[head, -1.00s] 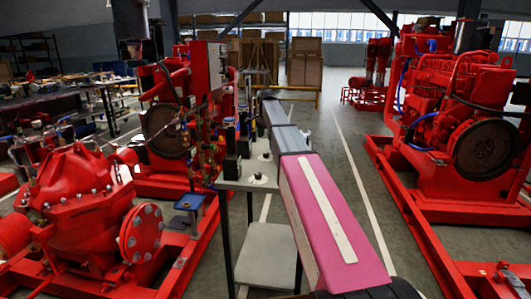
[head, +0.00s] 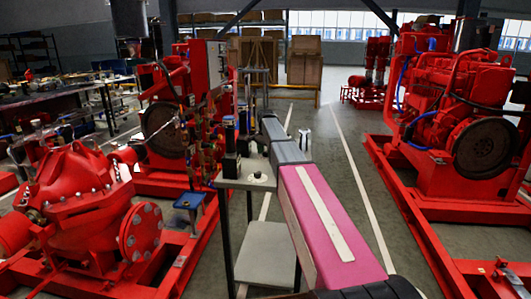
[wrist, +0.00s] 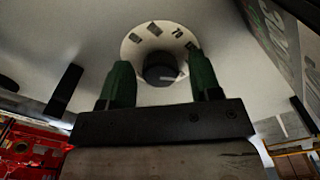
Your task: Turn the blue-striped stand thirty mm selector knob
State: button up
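In the wrist view, a dark round selector knob (wrist: 160,68) with a pale pointer line sits on a white dial plate (wrist: 142,40) with dark marks and a number. The plate is on a pale panel. My gripper (wrist: 160,70) is open, its two green fingers apart on either side of the knob in the picture. I see no contact and cannot tell the remaining gap. In the head view, the stand (head: 228,184) has a pale top with black fittings and another dial knob (head: 258,177). I cannot make out blue stripes. My gripper is not clear there.
A red pump (head: 75,205) stands left and a red engine (head: 480,140) right, both on red frames. A lower shelf (head: 264,256) is under the stand. A sign with lettering (wrist: 285,40) is at the wrist view's right. Floor right of my arm is clear.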

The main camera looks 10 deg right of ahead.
jog(key=c, duration=0.8)
jog(key=shift+o, duration=0.2)
jog(key=shift+n, duration=0.4)
jog(key=n, duration=0.6)
jog(key=shift+n, duration=0.3)
jog(key=n, duration=0.6)
jog(key=shift+d, duration=0.1)
jog(key=shift+n, duration=0.3)
jog(key=o, duration=0.9)
